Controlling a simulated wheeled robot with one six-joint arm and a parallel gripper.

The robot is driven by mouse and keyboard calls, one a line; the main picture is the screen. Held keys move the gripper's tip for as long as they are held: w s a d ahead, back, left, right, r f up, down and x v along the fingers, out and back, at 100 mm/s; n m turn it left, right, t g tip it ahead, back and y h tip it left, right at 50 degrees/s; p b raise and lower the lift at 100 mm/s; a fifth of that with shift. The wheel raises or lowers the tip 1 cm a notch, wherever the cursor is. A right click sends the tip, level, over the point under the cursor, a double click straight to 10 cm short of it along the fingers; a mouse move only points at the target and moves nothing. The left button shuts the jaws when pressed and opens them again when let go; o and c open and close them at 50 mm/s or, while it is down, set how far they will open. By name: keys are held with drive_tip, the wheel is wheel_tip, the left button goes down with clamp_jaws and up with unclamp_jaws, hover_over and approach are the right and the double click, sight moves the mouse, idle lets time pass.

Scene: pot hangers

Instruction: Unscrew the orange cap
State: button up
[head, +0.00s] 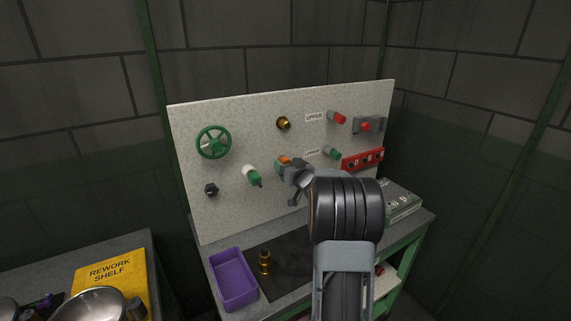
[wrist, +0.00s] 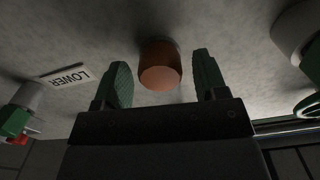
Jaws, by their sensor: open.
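The orange cap (head: 284,160) is on the upright panel, left of the LOWER label, and my gripper partly hides it in the head view. In the wrist view the orange cap (wrist: 160,66) shows as a short cylinder with its flat end facing the camera. My gripper (head: 283,168) is open in front of the panel. In the wrist view its two green-padded fingers (wrist: 162,78) stand to the left and right of the cap, with a visible gap on each side. I cannot tell how far the fingertips reach along the cap.
The panel (head: 240,120) also carries a green wheel (head: 213,142), a brass fitting (head: 283,123), a white-and-green valve (head: 252,174) and red and green knobs (head: 337,117). On the bench below are a purple tray (head: 233,278) and a brass part (head: 264,262).

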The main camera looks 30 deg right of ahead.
drive_tip(key=m, duration=1)
drive_tip(key=shift+m, duration=0.3)
drive_tip(key=c, duration=1)
drive_tip(key=n, duration=2.1)
drive_tip(key=shift+n, duration=0.4)
